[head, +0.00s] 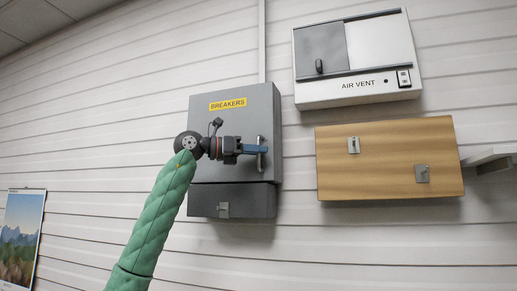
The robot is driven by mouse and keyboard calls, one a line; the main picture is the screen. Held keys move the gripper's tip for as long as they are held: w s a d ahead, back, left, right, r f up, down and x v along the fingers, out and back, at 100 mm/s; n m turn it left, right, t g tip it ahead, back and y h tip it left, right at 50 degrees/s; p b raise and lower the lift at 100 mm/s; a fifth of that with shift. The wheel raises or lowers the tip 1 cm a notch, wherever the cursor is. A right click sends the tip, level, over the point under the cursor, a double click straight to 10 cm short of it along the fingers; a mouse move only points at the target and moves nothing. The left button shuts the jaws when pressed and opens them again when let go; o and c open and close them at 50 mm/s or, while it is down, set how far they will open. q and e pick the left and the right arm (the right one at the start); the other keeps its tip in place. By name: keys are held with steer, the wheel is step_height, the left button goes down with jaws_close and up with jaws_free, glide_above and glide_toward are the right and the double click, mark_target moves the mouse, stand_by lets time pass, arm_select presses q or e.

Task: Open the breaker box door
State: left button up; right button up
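The grey breaker box (235,102) hangs on the white slatted wall in the middle of the head view, with a yellow BREAKERS label (228,104) near its top. Its door looks closed. A metal handle (261,154) stands upright at the door's right side. My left gripper (262,149) comes in from the left on a green-sleeved arm and has its blue-grey fingers at the handle. The fingers overlap the handle in the picture; whether they grip it I cannot tell. My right gripper is not in view.
Below the door is a darker grey compartment (250,202) with a small latch. To the right hang a white air vent box (365,90) and a wooden panel (385,160) with two small metal fittings. A landscape picture (20,238) hangs lower left.

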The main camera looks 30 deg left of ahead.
arm_select(q)
steer(key=shift+w, duration=0.1)
steer(key=shift+w+d, duration=0.2)
steer(key=shift+d, duration=0.1)
jaws_close()
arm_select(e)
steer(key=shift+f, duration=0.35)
arm_select(q)
steer(key=shift+s, duration=0.1)
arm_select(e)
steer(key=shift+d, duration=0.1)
